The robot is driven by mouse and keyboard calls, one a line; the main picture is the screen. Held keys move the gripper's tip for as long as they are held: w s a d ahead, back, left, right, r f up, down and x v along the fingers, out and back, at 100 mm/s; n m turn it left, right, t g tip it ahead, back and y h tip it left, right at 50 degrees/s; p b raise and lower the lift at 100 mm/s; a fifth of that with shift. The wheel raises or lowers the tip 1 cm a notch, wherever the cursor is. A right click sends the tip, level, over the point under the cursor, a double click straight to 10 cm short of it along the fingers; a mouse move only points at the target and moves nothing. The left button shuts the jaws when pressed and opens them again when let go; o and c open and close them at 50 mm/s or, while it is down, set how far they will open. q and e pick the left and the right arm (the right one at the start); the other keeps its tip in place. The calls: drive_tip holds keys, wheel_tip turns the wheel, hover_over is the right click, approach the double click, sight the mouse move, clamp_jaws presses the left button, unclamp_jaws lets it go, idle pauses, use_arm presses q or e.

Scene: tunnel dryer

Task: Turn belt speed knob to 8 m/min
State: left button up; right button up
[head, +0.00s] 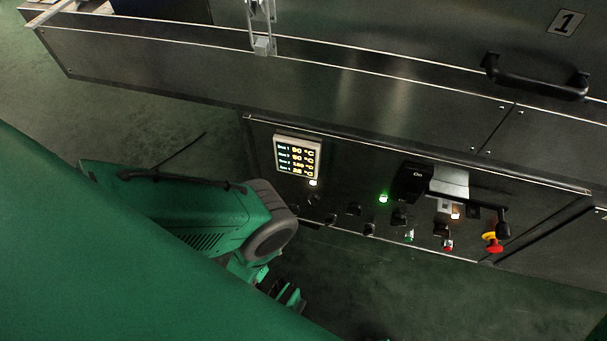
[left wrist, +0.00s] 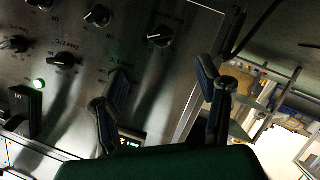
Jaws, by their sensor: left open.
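The dark control panel (head: 340,190) carries several small black knobs, including one (head: 353,209) near its middle in the head view. The left wrist view shows a black knob (left wrist: 160,37) with a white pointer and a printed scale, beyond the gap between my fingers. My left gripper (left wrist: 163,75) is open and empty, apart from the knobs. In the head view the left gripper (head: 287,294) is low, below the panel's lower edge, partly hidden by my green arm.
A lit temperature display (head: 298,155) sits at the panel's upper left. A green lamp (head: 383,198), a black switch box (head: 410,182) and a red emergency stop (head: 494,245) are further right. A black handle (head: 535,85) projects above. The green floor (head: 400,300) below is clear.

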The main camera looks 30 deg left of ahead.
sight(293, 212)
use_arm(q)
drive_tip(key=b+x, duration=0.5)
drive_tip(key=x, duration=0.8)
drive_tip(key=shift+w+f+b, duration=0.1)
drive_tip(key=shift+w+b, duration=0.2)
drive_tip(key=shift+w, duration=0.05)
drive_tip(key=shift+a, duration=0.1)
drive_tip(key=shift+a, duration=0.1)
drive_tip(key=c, duration=1.1)
